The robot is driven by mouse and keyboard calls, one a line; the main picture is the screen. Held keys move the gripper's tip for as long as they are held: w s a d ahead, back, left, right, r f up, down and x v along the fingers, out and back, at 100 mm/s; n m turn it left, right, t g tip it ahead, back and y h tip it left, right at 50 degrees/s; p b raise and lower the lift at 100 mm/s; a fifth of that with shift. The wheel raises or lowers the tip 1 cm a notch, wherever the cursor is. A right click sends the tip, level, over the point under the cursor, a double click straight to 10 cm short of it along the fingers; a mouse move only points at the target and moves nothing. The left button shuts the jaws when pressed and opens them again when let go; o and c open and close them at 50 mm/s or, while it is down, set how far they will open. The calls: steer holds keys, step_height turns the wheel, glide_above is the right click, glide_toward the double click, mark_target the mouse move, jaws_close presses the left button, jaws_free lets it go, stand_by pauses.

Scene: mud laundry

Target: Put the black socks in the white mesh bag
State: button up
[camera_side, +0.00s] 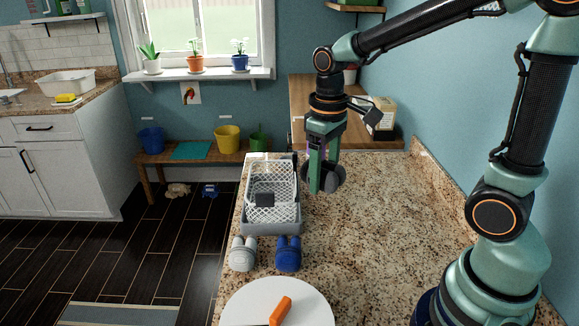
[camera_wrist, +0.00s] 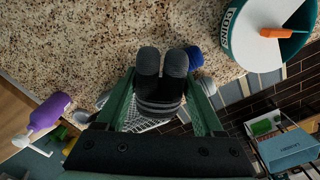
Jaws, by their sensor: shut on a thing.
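My gripper (camera_side: 322,178) is shut on the black socks (camera_side: 333,178), a dark rolled pair with grey toes, held above the granite counter to the right of the bag. In the wrist view the socks (camera_wrist: 160,80) sit between the two green fingers. The white mesh bag (camera_side: 272,182) stands in a grey tray (camera_side: 270,228) on the counter and has a dark tag on its front. In the wrist view the mesh bag (camera_wrist: 140,123) is mostly hidden behind the socks and gripper.
Grey socks (camera_side: 243,254) and blue socks (camera_side: 288,254) lie in front of the tray. A purple bottle (camera_wrist: 49,110) shows in the wrist view. The counter (camera_side: 365,235) right of the tray is clear.

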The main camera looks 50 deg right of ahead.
steer(key=shift+w+m, duration=0.15)
steer(key=shift+m, duration=0.45)
steer(key=shift+w+m, duration=0.2)
steer(key=shift+m, duration=0.1)
steer(key=w+d+r+m, duration=0.2)
steer(key=w+r+m, duration=0.1)
steer(key=w+m, duration=0.75)
steer(key=m, duration=1.6)
glide_above(271, 189)
steer(key=w+d, duration=0.4)
step_height(271, 189, down, 20)
steer(key=shift+w+a+r, duration=0.1)
steer(key=shift+w+a, duration=0.05)
steer(key=shift+f, duration=0.2)
steer(key=o, duration=1.4)
